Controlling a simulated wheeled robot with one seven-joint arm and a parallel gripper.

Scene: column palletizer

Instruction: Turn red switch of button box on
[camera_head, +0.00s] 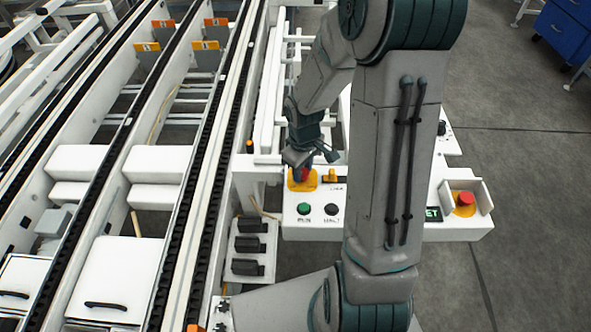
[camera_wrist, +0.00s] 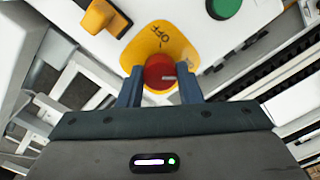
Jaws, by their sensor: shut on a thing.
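The red switch (camera_wrist: 160,71) is a round knob with a pale mark, set on a yellow plate (camera_wrist: 164,42) marked OFF in the wrist view. In the head view the switch (camera_head: 300,174) sits at the left end of the white button box (camera_head: 290,225), partly covered by my gripper. My gripper (camera_wrist: 160,90) has its two blue fingers on either side of the red knob and is shut on it. The pale mark on the knob points to the right in the wrist view. The far side of the knob is hidden by my gripper.
A green button (camera_head: 303,208) and a black button (camera_head: 331,209) are on the box close to the switch. A yellow-orange lever switch (camera_wrist: 97,16) is beside it. A red emergency button (camera_head: 465,198) is at the right end. Conveyor rails (camera_head: 205,180) run along the left.

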